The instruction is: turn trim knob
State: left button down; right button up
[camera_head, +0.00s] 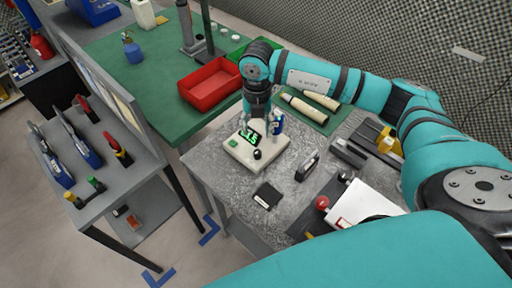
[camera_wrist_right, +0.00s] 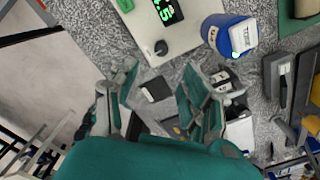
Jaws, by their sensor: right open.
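A white device (camera_head: 240,155) with a green-lit digit display (camera_head: 250,136) sits on the grey speckled table. Its black trim knob (camera_head: 257,154) is at the display's near side. In the right wrist view the knob (camera_wrist_right: 161,47) shows at the top centre, on the white panel below the display (camera_wrist_right: 167,11). My right gripper (camera_head: 259,122) points down over the far part of the device in the head view. In the right wrist view its fingers (camera_wrist_right: 158,85) are spread apart with nothing between them, and the knob appears just beyond the fingertips. My left gripper is not in view.
A blue container with a white label (camera_head: 278,124) stands close beside the device. A black square item (camera_head: 267,195) and a dark small block (camera_head: 307,166) lie nearer on the table. A red bin (camera_head: 211,84) sits on the green table behind.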

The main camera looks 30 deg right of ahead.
aim_at(258, 151)
notch_tip(258, 151, down, 10)
jog(key=p, duration=0.2)
jog(key=shift+s+d+p, duration=0.1)
jog(key=shift+p, duration=0.2)
jog(key=shift+f, duration=0.75)
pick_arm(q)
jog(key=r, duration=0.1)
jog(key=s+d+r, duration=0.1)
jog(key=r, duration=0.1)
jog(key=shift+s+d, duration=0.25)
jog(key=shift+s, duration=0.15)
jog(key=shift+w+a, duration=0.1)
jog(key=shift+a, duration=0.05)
pick_arm(e)
jog(key=shift+c, duration=0.4)
grip_shut()
